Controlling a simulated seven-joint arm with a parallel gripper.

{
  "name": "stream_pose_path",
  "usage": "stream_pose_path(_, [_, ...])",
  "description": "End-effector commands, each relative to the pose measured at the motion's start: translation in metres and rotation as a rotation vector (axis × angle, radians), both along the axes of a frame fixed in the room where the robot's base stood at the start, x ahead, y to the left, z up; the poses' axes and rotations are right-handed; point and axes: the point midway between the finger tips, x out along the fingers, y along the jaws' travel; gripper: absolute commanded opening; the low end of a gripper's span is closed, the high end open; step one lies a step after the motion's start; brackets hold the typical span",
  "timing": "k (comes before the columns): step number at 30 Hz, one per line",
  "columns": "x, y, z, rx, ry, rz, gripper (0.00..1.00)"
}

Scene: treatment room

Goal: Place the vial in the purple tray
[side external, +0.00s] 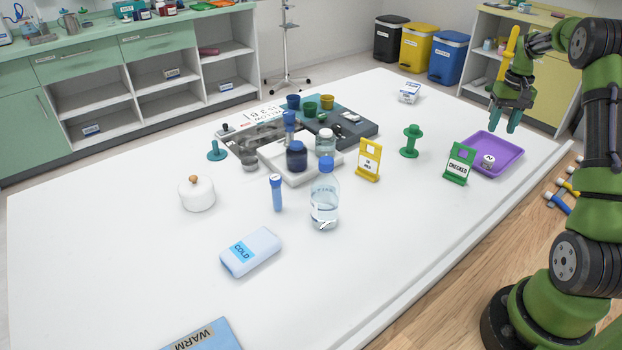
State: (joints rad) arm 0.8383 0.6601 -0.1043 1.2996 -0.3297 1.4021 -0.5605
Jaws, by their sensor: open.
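The purple tray (510,165) lies on the white table at the right, near its edge. A small pale, round-looking container (488,161) with a dark mark sits inside the tray at its left side; it may be the vial, but it is too small to be sure. A clear vial-like bottle with a pale cap (326,143) stands at the middle of the table. My gripper (506,118) is open, pointing down above the far side of the tray, apart from the container. Nothing shows between its fingers.
A green "CHECKED" sign (459,164) stands at the tray's left, with a green spool-shaped stand (411,141) and a yellow sign (369,160) further left. A blue-capped bottle (325,196) and a blue tube (277,194) stand mid-table.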

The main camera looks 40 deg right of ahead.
Motion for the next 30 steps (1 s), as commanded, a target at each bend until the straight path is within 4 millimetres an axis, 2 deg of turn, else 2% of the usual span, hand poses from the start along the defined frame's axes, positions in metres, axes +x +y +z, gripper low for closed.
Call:
stream_pose_path(5, [0.003,0.005,0.018,-0.006,-0.007,0.007,0.43])
stream_pose_path(8, [0.015,0.029,0.037,-0.018,-0.039,0.031,0.43])
stream_pose_path(11, [0.033,0.077,0.067,-0.04,-0.102,0.077,0.43])
stream_pose_path(14, [0.043,0.142,0.098,-0.057,-0.185,0.133,0.43])
stream_pose_path(15, [0.044,0.169,0.108,-0.062,-0.219,0.156,0.43])
stream_pose_path(17, [0.041,0.208,0.121,-0.065,-0.271,0.191,0.43])
stream_pose_path(18, [0.037,0.233,0.128,-0.065,-0.305,0.212,0.43])
stream_pose_path(20, [0.027,0.27,0.137,-0.061,-0.357,0.245,0.43])
stream_pose_path(21, [0.019,0.294,0.14,-0.056,-0.391,0.267,0.43])
stream_pose_path(24, [-0.007,0.346,0.144,-0.038,-0.476,0.318,0.43])
stream_pose_path(27, [-0.034,0.386,0.14,-0.014,-0.548,0.361,0.43])
stream_pose_path(30, [-0.057,0.412,0.133,0.009,-0.603,0.392,0.43])
